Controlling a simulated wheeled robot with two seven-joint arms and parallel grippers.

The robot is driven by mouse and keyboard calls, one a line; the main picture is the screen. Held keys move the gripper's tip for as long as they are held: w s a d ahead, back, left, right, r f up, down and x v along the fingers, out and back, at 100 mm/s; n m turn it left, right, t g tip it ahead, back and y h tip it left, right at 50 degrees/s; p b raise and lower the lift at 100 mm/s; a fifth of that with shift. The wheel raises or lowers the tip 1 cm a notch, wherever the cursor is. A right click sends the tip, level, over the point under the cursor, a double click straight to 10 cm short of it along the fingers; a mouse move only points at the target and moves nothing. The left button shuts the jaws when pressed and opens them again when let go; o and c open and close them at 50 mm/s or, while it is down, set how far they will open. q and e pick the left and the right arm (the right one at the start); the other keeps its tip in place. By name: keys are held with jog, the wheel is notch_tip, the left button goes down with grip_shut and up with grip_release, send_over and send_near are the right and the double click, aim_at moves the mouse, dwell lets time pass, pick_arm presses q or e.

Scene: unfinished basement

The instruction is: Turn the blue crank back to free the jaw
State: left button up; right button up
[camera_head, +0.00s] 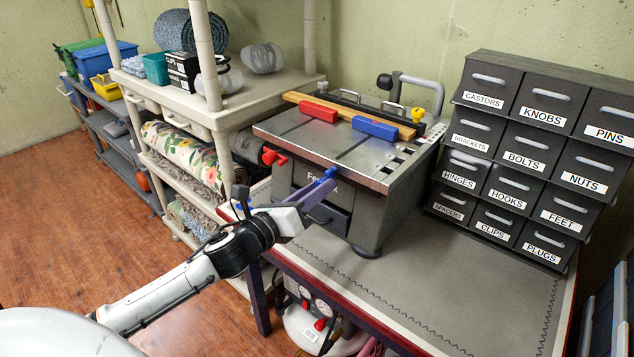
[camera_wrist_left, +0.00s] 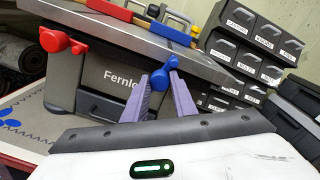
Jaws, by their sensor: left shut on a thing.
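A dark grey bench machine marked "Fern..." (camera_head: 378,181) stands on the workbench. On its front are a blue crank (camera_head: 329,173) at the middle and a red crank (camera_head: 272,157) at the left. My left gripper (camera_head: 318,187) is shut on the blue crank. In the left wrist view its purple fingers (camera_wrist_left: 163,88) stand either side of a blue knob (camera_wrist_left: 159,78), partly hidden between them. On top, a blue jaw block (camera_head: 375,128) and a red jaw block (camera_head: 319,111) lie along the near side of a wooden strip (camera_head: 345,114). My right gripper is not in view.
A black drawer cabinet (camera_head: 541,152) with labelled drawers stands right of the machine. A cream shelf (camera_head: 190,104) with rolls and boxes stands to the left. A tank with gauges (camera_head: 310,315) sits under the bench.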

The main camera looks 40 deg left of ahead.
pick_arm(q)
jog(key=shift+a+n+h+p, duration=0.15)
jog(key=shift+n+p, duration=0.5)
jog(key=shift+n, duration=2.25)
jog(key=shift+d+n+h+p, duration=0.15)
jog(key=shift+n+p, duration=0.45)
jog(key=shift+n, duration=2.3)
jog(key=shift+a, duration=0.1)
jog(key=o, duration=1)
jog(key=shift+o, duration=0.2)
jog(key=s+a+b, duration=0.1)
jog(key=s, duration=0.9)
jog(key=shift+s+r, duration=0.15)
jog(key=shift+r, duration=0.1)
